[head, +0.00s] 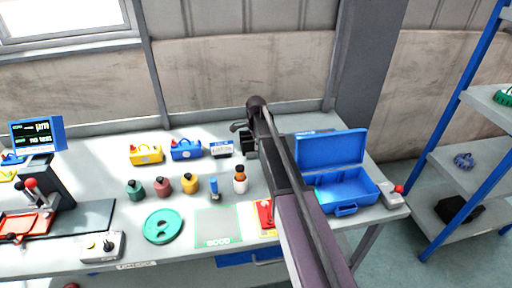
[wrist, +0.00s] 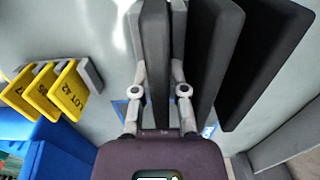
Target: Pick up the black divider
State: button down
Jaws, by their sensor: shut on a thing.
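In the wrist view my gripper (wrist: 158,95) is shut on a black divider (wrist: 155,60), a dark upright plate between its two grey fingers. Two more large black dividers (wrist: 213,60) stand side by side just right of the fingers, the outer one (wrist: 265,65) tilted in the picture.
An open blue case (head: 345,185) stands right of my arm on the table (head: 110,185). Yellow lot tags (wrist: 68,92) on a grey holder are at left in the wrist view.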

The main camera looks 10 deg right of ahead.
jog(key=shift+r, duration=0.15)
notch_tip(320, 180, up, 10)
jog(key=p, duration=1)
jog(key=shift+d, duration=0.1)
dwell(1.0)
